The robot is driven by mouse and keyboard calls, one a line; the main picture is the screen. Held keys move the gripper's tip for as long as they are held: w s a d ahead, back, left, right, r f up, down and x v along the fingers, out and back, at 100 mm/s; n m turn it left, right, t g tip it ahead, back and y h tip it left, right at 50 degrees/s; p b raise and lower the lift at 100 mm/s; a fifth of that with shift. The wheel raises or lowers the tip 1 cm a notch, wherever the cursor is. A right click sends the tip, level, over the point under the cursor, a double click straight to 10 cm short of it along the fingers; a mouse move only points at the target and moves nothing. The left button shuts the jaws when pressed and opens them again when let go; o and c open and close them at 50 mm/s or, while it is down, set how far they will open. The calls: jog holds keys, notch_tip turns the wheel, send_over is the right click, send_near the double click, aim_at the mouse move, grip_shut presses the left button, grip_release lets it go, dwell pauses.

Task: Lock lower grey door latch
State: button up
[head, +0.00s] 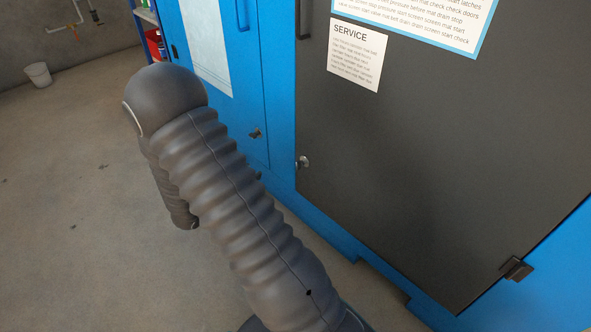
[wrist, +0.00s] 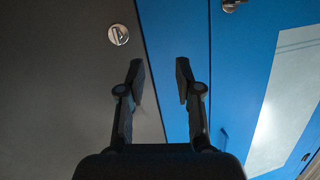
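The lower grey door latch (head: 303,162) is a small round silver piece at the left edge of the dark grey door (head: 440,130). In the wrist view the latch (wrist: 118,35) is a metal disc with a small raised tab, up and left of my fingertips. My gripper (wrist: 159,70) is open and empty, its two black fingers apart over the seam between grey door and blue panel. It does not touch the latch. I cannot tell if the latch is locked.
A second latch (head: 255,133) sits on the blue door to the left, also at the wrist view's top edge (wrist: 231,5). A dark hinge (head: 516,269) is at the grey door's lower right. A white bucket (head: 38,75) stands far left.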

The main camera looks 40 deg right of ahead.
jog(key=s+f+g+h, duration=0.2)
jog(key=s+f+h, duration=0.1)
jog(key=s, duration=0.1)
jog(key=g+b, duration=0.1)
jog(key=b, duration=0.1)
send_near(305, 164)
jog(key=w+d, duration=0.1)
jog(key=d, duration=0.5)
jog(key=shift+w+d+r+m, duration=0.2)
jog(key=shift+d+r+m, duration=0.05)
jog(key=shift+d+m, duration=0.15)
jog(key=shift+c, duration=0.2)
